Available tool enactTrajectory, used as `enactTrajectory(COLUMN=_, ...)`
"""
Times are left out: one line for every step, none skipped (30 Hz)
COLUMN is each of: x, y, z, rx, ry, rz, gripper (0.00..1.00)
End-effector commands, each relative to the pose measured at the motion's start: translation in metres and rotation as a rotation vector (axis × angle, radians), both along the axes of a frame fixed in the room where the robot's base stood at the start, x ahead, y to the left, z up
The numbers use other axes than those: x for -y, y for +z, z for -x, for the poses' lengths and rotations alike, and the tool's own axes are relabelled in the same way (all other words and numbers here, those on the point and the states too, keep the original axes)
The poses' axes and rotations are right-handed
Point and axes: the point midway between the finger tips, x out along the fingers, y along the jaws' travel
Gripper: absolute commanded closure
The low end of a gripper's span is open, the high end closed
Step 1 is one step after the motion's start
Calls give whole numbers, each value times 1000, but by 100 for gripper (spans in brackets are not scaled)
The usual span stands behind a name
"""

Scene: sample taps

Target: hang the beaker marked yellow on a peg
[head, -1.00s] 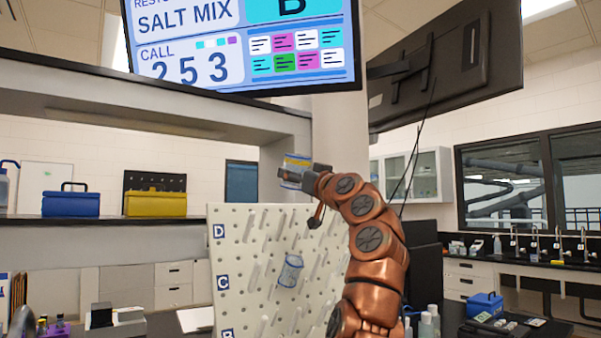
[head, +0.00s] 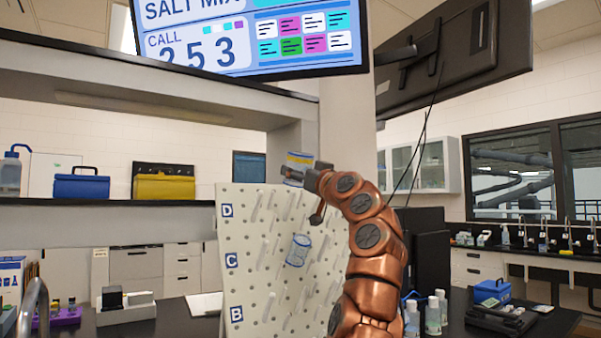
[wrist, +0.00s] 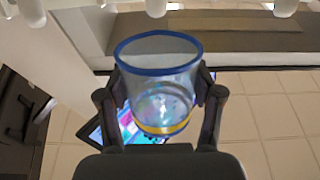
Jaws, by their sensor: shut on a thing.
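The beaker marked yellow (wrist: 158,82) is clear, with a blue rim and a yellow band. In the wrist view it sits between the two fingers of my gripper (wrist: 160,108), which is shut on it. In the head view the beaker (head: 298,160) is held at the end of my arm, near the top edge of the pegboard (head: 235,268). My gripper (head: 308,175) partly hides it there. The white board has rows of pale pegs (head: 262,250) and letter labels D, C and B. In the wrist view several peg ends (wrist: 156,7) show along the top edge.
Another clear beaker with blue markings (head: 298,250) hangs on the board around row C. A large screen (head: 250,40) is above. Blue (head: 82,186) and yellow (head: 164,186) boxes stand on a shelf to the left. Bottles (head: 433,315) stand right of my arm.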

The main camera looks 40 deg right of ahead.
Motion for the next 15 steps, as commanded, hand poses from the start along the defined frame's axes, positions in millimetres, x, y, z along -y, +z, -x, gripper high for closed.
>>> enactTrajectory(x=0, y=-5, z=-1, rx=0, ry=0, rz=0, gripper=68)
enactTrajectory(x=0, y=-7, z=-1, rx=0, ry=0, rz=0, gripper=68)
enactTrajectory(x=0, y=-9, z=-2, rx=-1, ry=0, rz=0, gripper=68)
enactTrajectory(x=0, y=-11, z=-3, rx=-1, ry=0, rz=0, gripper=68)
enactTrajectory(x=0, y=-12, z=-3, rx=-1, ry=0, rz=0, gripper=68)
enactTrajectory(x=1, y=-14, z=-4, rx=-1, ry=0, rz=0, gripper=68)
enactTrajectory(x=0, y=-16, z=-5, rx=-1, ry=0, rz=0, gripper=68)
enactTrajectory(x=0, y=-18, z=-5, rx=-1, ry=0, rz=0, gripper=68)
enactTrajectory(x=1, y=-20, z=-6, rx=-1, ry=0, rz=0, gripper=68)
enactTrajectory(x=1, y=-22, z=-7, rx=-1, ry=0, rz=0, gripper=68)
enactTrajectory(x=1, y=-23, z=-7, rx=-1, ry=0, rz=0, gripper=68)
enactTrajectory(x=1, y=-25, z=-8, rx=-1, ry=0, rz=0, gripper=68)
enactTrajectory(x=1, y=-27, z=-9, rx=-1, ry=0, rz=0, gripper=68)
enactTrajectory(x=1, y=-29, z=-9, rx=-1, ry=1, rz=-1, gripper=68)
enactTrajectory(x=1, y=-31, z=-10, rx=-1, ry=1, rz=0, gripper=68)
